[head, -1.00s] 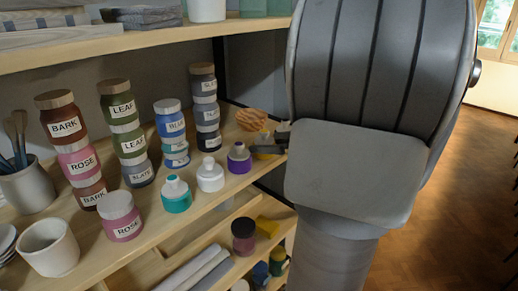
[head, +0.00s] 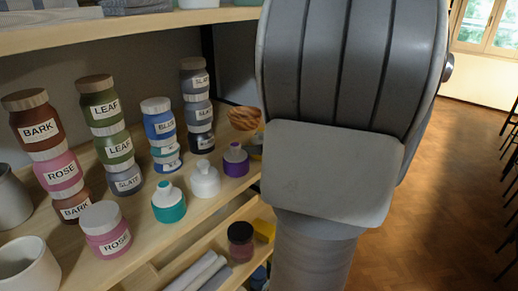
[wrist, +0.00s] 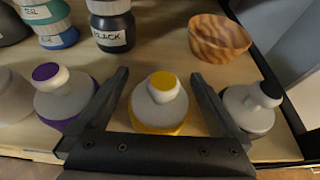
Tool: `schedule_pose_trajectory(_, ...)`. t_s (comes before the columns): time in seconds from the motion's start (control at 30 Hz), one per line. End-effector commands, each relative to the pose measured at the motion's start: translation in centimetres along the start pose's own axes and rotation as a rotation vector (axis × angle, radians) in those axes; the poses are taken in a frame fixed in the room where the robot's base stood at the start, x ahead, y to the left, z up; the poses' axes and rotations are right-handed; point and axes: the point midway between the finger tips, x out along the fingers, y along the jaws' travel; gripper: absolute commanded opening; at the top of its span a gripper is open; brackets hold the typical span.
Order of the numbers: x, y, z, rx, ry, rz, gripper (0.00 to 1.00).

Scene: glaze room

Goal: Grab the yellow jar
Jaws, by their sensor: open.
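The yellow jar (wrist: 158,106) has a pale round shoulder, a yellow cap and a yellow base. In the wrist view it stands upright on the shelf. My gripper (wrist: 160,76) is open, with one finger on each side of the jar and its palm close to it. In the head view my arm hides the gripper and nearly all of the jar, with only a bit of yellow showing at the arm's left edge.
A purple jar (wrist: 64,92) stands close left and a black-capped jar (wrist: 250,106) close right. A wooden bowl (wrist: 220,38) and a BLACK jar (wrist: 112,25) are behind. Stacked labelled jars (head: 108,118) fill the shelf's left. An upper shelf (head: 130,31) hangs above.

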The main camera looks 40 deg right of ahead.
Motion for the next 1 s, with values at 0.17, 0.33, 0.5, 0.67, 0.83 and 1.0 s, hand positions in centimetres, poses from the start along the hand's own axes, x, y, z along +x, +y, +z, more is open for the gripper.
schedule_pose_trajectory(0.17,0.0,0.01,0.01,0.0,0.0,0.0,0.75)
schedule_pose_trajectory(0.33,0.0,0.01,0.01,0.0,0.0,0.001,0.44)
schedule_pose_trajectory(0.5,0.0,0.01,0.01,0.0,0.0,0.001,0.14)
schedule_pose_trajectory(0.67,-0.01,0.0,0.08,-0.001,-0.001,0.0,0.0)
schedule_pose_trajectory(0.83,-0.02,0.0,0.12,-0.001,-0.001,0.0,0.0)
schedule_pose_trajectory(1.0,-0.31,0.03,0.87,-0.004,-0.002,0.001,0.0)
